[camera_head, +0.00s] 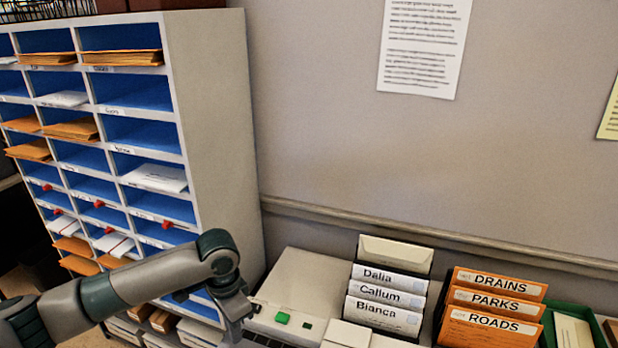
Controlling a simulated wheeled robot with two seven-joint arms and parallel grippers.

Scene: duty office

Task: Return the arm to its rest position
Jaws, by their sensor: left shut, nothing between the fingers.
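My left arm (130,285) comes in from the lower left, grey with dark green joints. It crosses in front of the lower part of the pigeonhole cabinet (215,130) and bends downward. My left gripper (236,318) points down near the bottom edge, between the cabinet and a grey machine with a green button (282,318). It is shut and empty, and its tips are hard to make out. My right gripper is out of view.
The cabinet's blue slots hold orange and white envelopes; some have red flags. Right of the machine stand white name cards (383,317) and orange folders (490,329). A green tray (598,329) is at the right. Papers hang on the wall.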

